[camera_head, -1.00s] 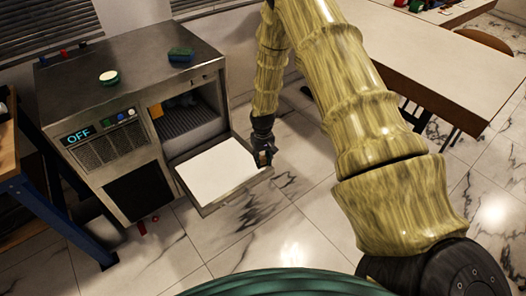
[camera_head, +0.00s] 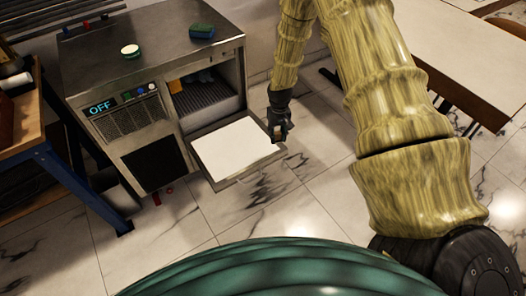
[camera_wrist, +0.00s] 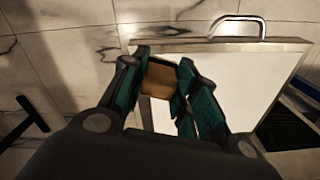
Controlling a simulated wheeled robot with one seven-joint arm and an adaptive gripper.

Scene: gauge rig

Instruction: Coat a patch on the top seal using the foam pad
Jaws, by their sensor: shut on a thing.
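My gripper (camera_head: 279,130) is beside the right edge of the machine's folded-down door (camera_head: 228,178). In the wrist view, my gripper (camera_wrist: 164,80) is shut on a small tan block (camera_wrist: 158,79), apparently the foam pad. The door with its white inner panel (camera_wrist: 230,90) lies behind the block in that view; I cannot tell any contact. The machine (camera_head: 160,45) has an open chamber (camera_head: 207,98) above the door. A seal at the top of the opening cannot be made out in either view.
A blue-legged bench (camera_head: 75,170) is at the left, a pale table (camera_head: 450,55) at the right. The marble floor (camera_head: 255,205) before the door is clear.

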